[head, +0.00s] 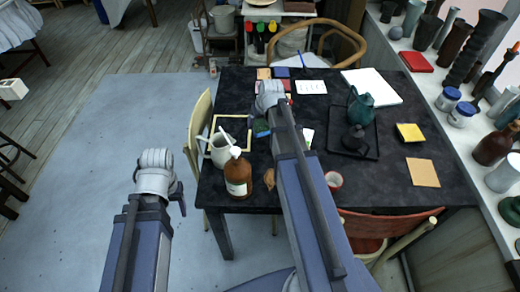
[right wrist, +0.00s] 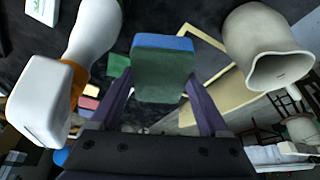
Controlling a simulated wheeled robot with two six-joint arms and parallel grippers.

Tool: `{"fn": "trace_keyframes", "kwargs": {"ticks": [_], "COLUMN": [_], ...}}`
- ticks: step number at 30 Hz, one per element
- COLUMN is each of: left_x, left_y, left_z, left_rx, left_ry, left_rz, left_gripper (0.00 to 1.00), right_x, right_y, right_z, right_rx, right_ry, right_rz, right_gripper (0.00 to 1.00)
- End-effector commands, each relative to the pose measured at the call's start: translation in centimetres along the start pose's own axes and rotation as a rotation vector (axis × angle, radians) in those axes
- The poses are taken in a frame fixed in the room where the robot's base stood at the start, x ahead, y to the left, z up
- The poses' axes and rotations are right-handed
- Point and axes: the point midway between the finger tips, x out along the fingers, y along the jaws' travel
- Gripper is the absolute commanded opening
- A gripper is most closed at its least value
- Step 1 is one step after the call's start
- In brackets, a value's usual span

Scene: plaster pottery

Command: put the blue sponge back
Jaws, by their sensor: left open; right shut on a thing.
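The blue sponge (right wrist: 163,75), a block with a blue top edge and a green face, is between the fingers of my right gripper (right wrist: 160,98) in the right wrist view. The gripper is shut on it. In the head view a small part of the sponge (head: 261,129) shows left of my right forearm, over the dark table (head: 390,185). My right wrist and arm hide most of that gripper. My left gripper (head: 178,196) is open and empty over the floor, left of the table.
A yellow frame (head: 247,122), a white jug with tools (head: 221,152) and a brown bottle (head: 238,176) stand near the sponge. Coloured squares (head: 281,72) lie at the back. A black tray (head: 340,144) with a teal jug (head: 360,107) is to the right. A red chair (head: 385,222) stands in front.

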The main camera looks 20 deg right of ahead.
Motion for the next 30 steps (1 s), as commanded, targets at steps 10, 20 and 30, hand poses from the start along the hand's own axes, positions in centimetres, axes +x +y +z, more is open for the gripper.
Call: {"fn": "trace_keyframes", "kwargs": {"ticks": [10,20,30], "left_x": [6.6,7.3,11.3], "left_y": [0.6,0.7,1.1], "left_z": [-0.4,-0.4,-0.7], "left_rx": [0.0,0.0,0.001], "left_ry": [0.0,0.0,0.0], "left_rz": [0.0,0.0,0.0], "left_gripper": [0.61,0.61,0.61], "right_x": [6.1,6.8,10.5], "right_y": [0.0,0.0,0.0], "right_z": [2.5,2.8,4.3], "right_rx": [0.0,0.0,0.0], "right_ry": [0.0,0.0,0.0], "right_rz": [0.0,0.0,0.0], "right_gripper": [0.35,0.35,0.35]}}
